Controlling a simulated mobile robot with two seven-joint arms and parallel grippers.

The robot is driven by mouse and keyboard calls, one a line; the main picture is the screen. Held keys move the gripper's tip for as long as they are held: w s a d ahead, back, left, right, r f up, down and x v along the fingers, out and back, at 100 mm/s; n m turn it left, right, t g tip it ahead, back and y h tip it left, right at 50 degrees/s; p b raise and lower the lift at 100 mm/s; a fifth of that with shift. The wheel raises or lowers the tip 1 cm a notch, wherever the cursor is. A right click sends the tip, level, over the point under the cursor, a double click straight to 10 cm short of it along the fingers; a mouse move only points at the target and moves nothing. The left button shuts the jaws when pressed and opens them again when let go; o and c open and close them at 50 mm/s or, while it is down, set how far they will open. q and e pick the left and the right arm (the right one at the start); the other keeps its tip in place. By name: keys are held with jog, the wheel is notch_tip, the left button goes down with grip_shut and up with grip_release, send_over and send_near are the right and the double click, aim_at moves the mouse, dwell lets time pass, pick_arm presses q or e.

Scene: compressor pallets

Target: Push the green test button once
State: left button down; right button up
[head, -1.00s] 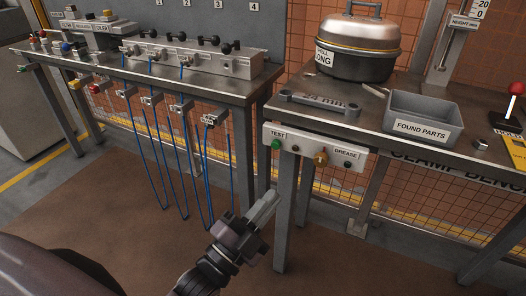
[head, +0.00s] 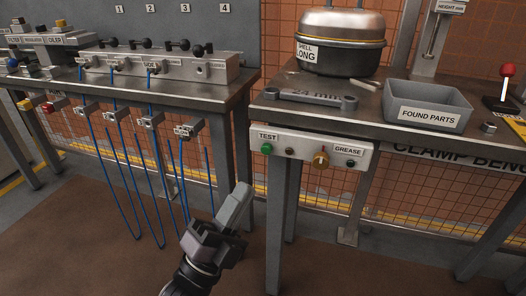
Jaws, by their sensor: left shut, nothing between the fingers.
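The green test button (head: 266,148) is on the left end of a pale control panel (head: 310,161) on the front edge of the clamp bench, below the label TEST. My left gripper (head: 241,192) is shut and empty. It shows below and to the left of the button, its fingers pointing up towards the panel, apart from it. My right gripper is not in view.
A wrench (head: 310,98), a grey bin (head: 427,104) and a round shell (head: 341,42) are on the bench (head: 375,122). Blue hoses (head: 124,190) hang at left.

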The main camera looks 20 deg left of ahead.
aim_at(267, 149)
pick_arm(q)
jog(key=w+b, duration=0.3)
jog(key=w, duration=0.6)
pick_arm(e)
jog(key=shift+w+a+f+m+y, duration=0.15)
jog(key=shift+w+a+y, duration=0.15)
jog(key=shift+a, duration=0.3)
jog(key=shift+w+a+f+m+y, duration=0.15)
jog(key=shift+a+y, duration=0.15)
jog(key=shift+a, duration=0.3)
pick_arm(q)
jog(key=shift+d, duration=0.1)
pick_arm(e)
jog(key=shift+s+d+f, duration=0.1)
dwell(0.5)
pick_arm(q)
jog(key=shift+w, duration=0.1)
jog(key=shift+w, duration=0.25)
